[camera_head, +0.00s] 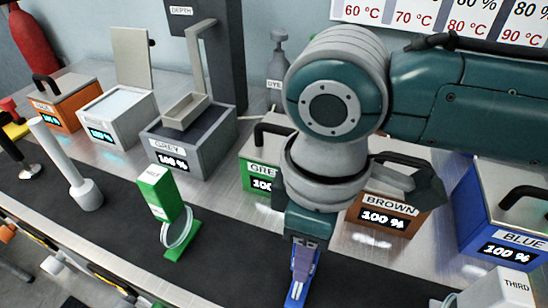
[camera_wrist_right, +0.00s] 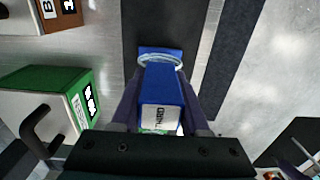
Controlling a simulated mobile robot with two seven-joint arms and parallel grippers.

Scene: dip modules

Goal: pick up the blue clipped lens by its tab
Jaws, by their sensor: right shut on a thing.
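The blue clipped lens shows in the wrist view as a blue tab (camera_wrist_right: 160,85) with a white label, a clear round lens (camera_wrist_right: 160,58) and a blue piece beyond it. My right gripper (camera_wrist_right: 160,110) has a finger on each side of the tab and is shut on it. In the head view my right gripper (camera_head: 304,262) points down, with part of the blue tab (camera_head: 296,290) showing at its fingers. My left gripper is not in view.
A green clipped lens (camera_head: 160,195) stands on the dark mat (camera_head: 225,255), left of my gripper. Behind are green (camera_head: 247,178), brown (camera_head: 350,217) and blue (camera_head: 475,230) boxes, plus a grey one (camera_head: 205,155). A white-handled tool (camera_head: 65,165) stands left. The mat between is clear.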

